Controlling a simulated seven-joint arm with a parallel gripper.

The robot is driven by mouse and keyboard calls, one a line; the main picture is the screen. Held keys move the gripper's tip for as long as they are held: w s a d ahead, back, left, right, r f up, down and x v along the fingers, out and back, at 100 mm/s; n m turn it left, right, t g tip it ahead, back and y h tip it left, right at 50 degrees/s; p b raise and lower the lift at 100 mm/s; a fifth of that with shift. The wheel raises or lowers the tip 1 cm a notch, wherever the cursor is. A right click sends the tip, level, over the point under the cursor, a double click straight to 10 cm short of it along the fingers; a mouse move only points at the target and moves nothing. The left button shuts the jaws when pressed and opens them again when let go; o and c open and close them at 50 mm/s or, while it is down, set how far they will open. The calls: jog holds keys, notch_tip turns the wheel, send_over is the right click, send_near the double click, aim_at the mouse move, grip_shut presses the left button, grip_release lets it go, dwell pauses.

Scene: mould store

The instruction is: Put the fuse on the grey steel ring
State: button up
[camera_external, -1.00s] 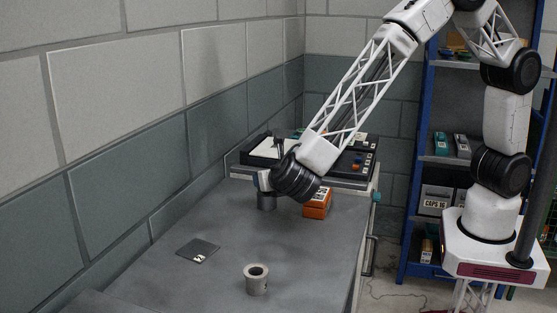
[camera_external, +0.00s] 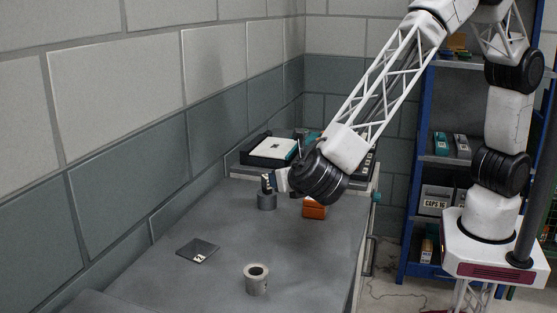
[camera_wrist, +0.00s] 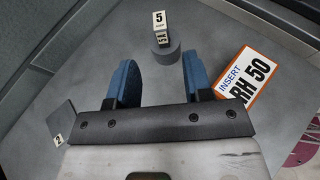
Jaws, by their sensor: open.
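The fuse looks to be the small dark block with white labels marked 5 (camera_wrist: 160,30), also in the external view (camera_external: 266,184). It stands upright on a dark grey round piece (camera_wrist: 167,64), which shows on the bench in the external view (camera_external: 267,201). This piece may be the grey steel ring; no hole in it shows. A lighter grey hollow ring (camera_external: 256,284) stands nearer the camera, empty. My gripper (camera_wrist: 158,65) is open, its blue fingers apart with nothing between them. In the external view it is just right of the fuse (camera_external: 280,181).
An orange-edged box marked INSERT RH 50 (camera_wrist: 245,88) lies right of the round piece, close to my gripper. A dark flat plate (camera_external: 198,250) lies at the left. A tray and instrument panel (camera_external: 270,150) stand at the bench's far end.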

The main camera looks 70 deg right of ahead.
jog(key=shift+s+a+r, duration=0.15)
jog(key=shift+s+a, duration=0.15)
dwell(0.8)
jog(key=s+d+r+m+g+y, duration=0.1)
jog(key=s+d+r+m+g, duration=0.2)
jog(key=d, duration=0.7)
jog(key=s+d+r+m+g+y, duration=0.1)
jog(key=s+d+r+m+g, duration=0.15)
jog(key=d+r+m, duration=0.45)
jog(key=s+d+r+m+g, duration=0.1)
jog(key=s+d+m+g, duration=0.2)
jog(key=d, duration=0.9)
jog(key=s+d+r+m+y, duration=0.1)
jog(key=s+d+m+y, duration=0.1)
jog(key=s+d+m, duration=0.2)
jog(key=s+d+r+m+t+y, duration=0.1)
jog(key=s+d+m+y, duration=0.2)
jog(key=s, duration=0.8)
jog(key=s+d+r+m+y, duration=0.1)
jog(key=s+d+m+y, duration=0.1)
jog(key=s+d+m, duration=0.5)
jog(key=shift+s+t, duration=0.35)
jog(key=shift+s, duration=0.25)
